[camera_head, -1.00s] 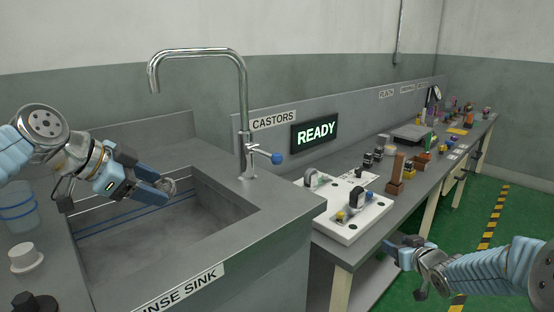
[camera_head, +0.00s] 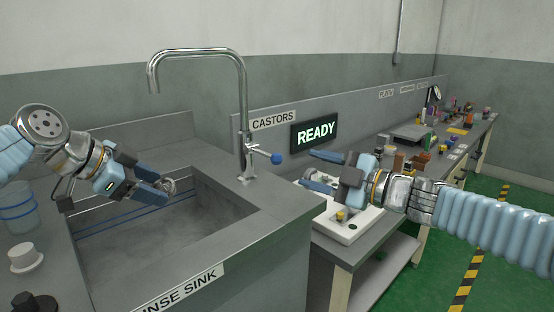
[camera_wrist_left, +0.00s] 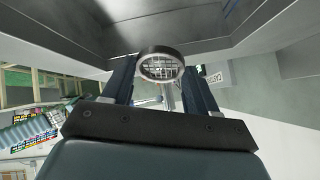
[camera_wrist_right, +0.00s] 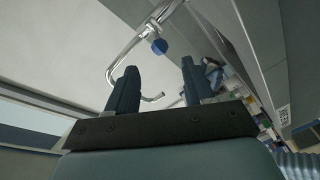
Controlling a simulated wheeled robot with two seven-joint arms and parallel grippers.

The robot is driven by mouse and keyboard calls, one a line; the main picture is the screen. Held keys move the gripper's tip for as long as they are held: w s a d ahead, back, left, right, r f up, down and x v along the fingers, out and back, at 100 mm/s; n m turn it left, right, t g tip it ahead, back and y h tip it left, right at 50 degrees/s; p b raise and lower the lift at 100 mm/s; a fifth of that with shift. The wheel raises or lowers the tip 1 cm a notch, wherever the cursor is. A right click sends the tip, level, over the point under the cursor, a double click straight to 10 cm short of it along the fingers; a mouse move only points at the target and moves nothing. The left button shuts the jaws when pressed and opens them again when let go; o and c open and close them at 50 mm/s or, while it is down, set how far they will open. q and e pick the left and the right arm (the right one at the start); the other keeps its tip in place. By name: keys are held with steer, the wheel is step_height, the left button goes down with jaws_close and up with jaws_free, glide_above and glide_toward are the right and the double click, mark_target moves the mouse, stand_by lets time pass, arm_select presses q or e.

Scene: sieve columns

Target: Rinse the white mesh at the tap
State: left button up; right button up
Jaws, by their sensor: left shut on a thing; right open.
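The mesh (camera_head: 171,186) is a small round disc with a dark rim. The right wrist view shows the lever's blue knob (camera_wrist_right: 159,46) beyond the fingers.
The rinse sink's front rim (camera_head: 215,262) lies below the basin. A white tray (camera_head: 345,232) with castor parts is partly hidden under my right gripper. A sign (camera_head: 315,131) reads READY.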

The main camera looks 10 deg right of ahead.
mark_target(282, 160)
steer(key=x, duration=0.9)
steer(key=shift+w+a, duration=0.2)
steer(key=shift+w, duration=0.1)
jaws_close()
